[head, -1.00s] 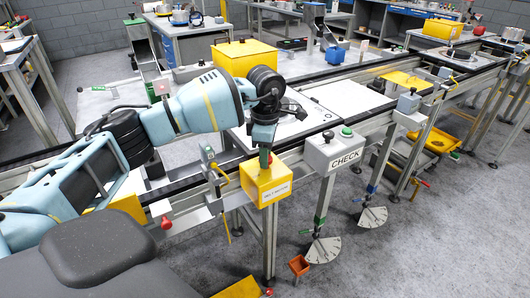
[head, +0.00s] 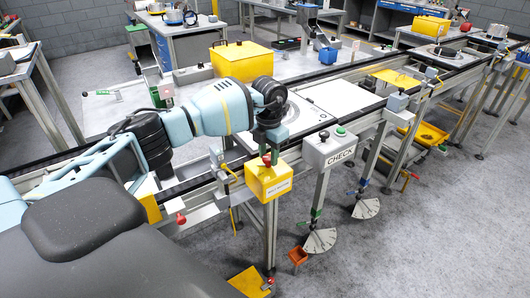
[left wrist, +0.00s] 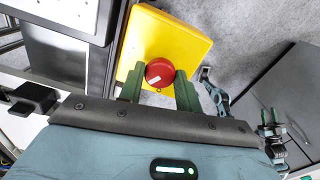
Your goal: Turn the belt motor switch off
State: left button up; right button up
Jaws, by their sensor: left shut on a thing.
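The belt motor switch is a yellow box (head: 268,182) with a white label on its front, mounted at the near side of the conveyor in the head view. Its round red knob (left wrist: 159,73) has a white mark and shows in the left wrist view on the yellow face (left wrist: 186,42). My left gripper (head: 267,155) comes from above onto the box. Its two green fingers (left wrist: 159,88) are shut on the red knob, one on each side. My right gripper is not in the head view.
A grey CHECK box (head: 330,150) with green and black buttons stands just right of the switch. A small red knob (head: 181,219) sits at the rail on the left. Clear floor lies at the right.

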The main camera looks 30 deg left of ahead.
aim_at(268, 157)
pick_arm(q)
jog(key=n+p, duration=0.1)
jog(key=n, duration=0.2)
jog(key=shift+r+n, duration=0.15)
jog(key=shift+n, duration=1.85)
jog(key=shift+f, duration=0.2)
jog(key=o, duration=1)
jog(key=shift+r, duration=0.1)
jog(key=shift+r, duration=3.85)
